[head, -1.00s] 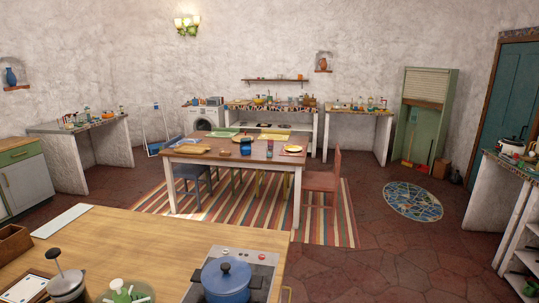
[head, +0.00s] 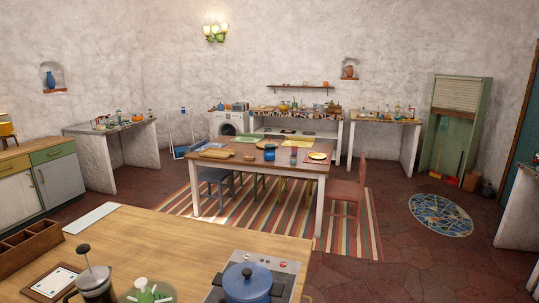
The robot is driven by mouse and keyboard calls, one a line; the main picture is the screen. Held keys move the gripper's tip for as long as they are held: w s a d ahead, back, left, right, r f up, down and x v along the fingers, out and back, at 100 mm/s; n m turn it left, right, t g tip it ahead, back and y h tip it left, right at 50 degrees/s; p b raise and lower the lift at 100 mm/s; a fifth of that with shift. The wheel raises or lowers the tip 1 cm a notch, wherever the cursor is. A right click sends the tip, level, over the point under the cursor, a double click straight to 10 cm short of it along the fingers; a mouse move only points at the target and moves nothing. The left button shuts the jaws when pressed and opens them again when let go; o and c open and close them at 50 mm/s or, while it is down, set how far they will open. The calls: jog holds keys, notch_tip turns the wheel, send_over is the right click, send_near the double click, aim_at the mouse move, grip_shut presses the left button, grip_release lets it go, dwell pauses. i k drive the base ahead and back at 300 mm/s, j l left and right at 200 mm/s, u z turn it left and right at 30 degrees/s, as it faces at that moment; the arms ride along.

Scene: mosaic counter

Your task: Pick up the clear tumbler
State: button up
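I cannot make out a clear tumbler in the head view; the objects on the far counters are too small to tell apart. The counter with a mosaic edge (head: 298,116) stands against the back wall with several small items on it. Another counter (head: 407,124) to its right and one at the left wall (head: 77,130) also carry small items. My gripper is not in view.
A dining table (head: 315,170) with a chair (head: 347,195) stands on a striped rug (head: 345,225) mid-room. A wooden worktop (head: 200,228) with a blue pot (head: 247,284) and French press (head: 96,282) fills the near left. Tiled floor (head: 410,265) is open at right.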

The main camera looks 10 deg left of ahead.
aim_at(293, 156)
jog(key=i+l+z, duration=0.35)
jog(key=i+l, duration=0.15)
jog(key=i, duration=0.25)
jog(key=i+l+z, duration=0.2)
jog(key=i, duration=0.15)
jog(key=i+u, duration=0.15)
jog(key=i, duration=0.5)
jog(key=i+u, duration=0.2)
jog(key=i, duration=0.45)
jog(key=i+l+u, duration=0.15)
jog(key=i, duration=0.5)
jog(key=i+j+u, duration=0.3)
jog(key=i, duration=0.55)
jog(key=i+j+u, duration=0.1)
jog(key=i+u, duration=0.15)
jog(key=i, duration=0.55)
jog(key=i+j+z, duration=0.3)
jog(key=j+z, duration=0.15)
jog(key=j, duration=0.3)
jog(key=i+j+z, duration=0.2)
jog(key=j+z, duration=0.2)
jog(key=j, duration=0.35)
jog(key=j+z, duration=0.45)
jog(key=j, duration=0.4)
jog(key=j+z, duration=0.45)
jog(key=j, duration=0.4)
